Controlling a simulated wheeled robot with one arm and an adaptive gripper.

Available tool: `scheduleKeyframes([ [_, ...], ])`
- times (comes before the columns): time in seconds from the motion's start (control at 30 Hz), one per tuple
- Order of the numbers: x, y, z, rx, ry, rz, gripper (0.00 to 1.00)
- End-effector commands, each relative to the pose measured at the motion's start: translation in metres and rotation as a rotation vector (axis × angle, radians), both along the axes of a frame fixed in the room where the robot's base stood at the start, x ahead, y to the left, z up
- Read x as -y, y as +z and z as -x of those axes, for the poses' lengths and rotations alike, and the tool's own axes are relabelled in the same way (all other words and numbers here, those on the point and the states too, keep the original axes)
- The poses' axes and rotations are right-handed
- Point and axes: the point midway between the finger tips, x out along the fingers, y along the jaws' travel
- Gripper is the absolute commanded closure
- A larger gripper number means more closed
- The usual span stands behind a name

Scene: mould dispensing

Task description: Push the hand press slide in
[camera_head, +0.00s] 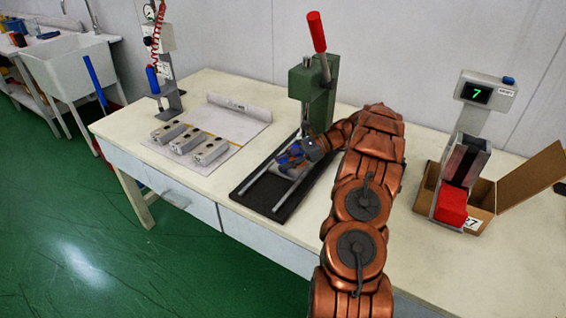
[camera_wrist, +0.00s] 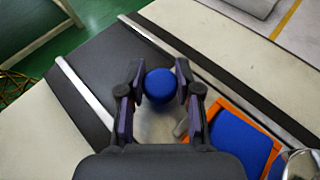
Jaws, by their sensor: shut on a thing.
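The hand press (camera_head: 315,92) is a green column with a red-tipped lever (camera_head: 317,32) raised. Its black base (camera_head: 272,202) carries two pale rails, which also show in the wrist view (camera_wrist: 85,103). The slide is on this base, mostly hidden by my gripper in the head view. In the wrist view, its round blue knob (camera_wrist: 160,85) is between my fingers, and an orange-edged blue plate (camera_wrist: 238,138) lies behind it to the right. My gripper (camera_head: 289,160) is shut on the knob, over the rails in front of the column.
Several grey mould blocks (camera_head: 188,142) lie on a pale sheet at left, near a dispensing stand (camera_head: 166,75). A scale with a green display (camera_head: 477,93), a red block (camera_head: 451,205) and an open carton (camera_head: 485,203) stand at right.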

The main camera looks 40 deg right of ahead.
Motion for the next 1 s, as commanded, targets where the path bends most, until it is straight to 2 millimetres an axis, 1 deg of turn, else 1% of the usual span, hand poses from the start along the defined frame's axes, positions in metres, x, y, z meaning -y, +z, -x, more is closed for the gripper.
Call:
scheduleKeyframes([
  [0.2, 0.001, 0.000, 0.000, -0.001, -0.002, 0.001, 1.00],
  [0.23, 0.001, 0.000, 0.000, -0.001, -0.002, 0.001, 0.66],
  [0.47, 0.000, 0.000, 0.000, 0.000, -0.001, 0.000, 0.42],
  [0.8, 0.000, 0.000, 0.000, 0.001, 0.000, 0.000, 0.41],
  [0.87, 0.002, 0.001, 0.000, 0.002, 0.000, 0.001, 0.41],
  [1.0, 0.013, 0.006, 0.004, 0.005, -0.001, 0.003, 0.41],
])
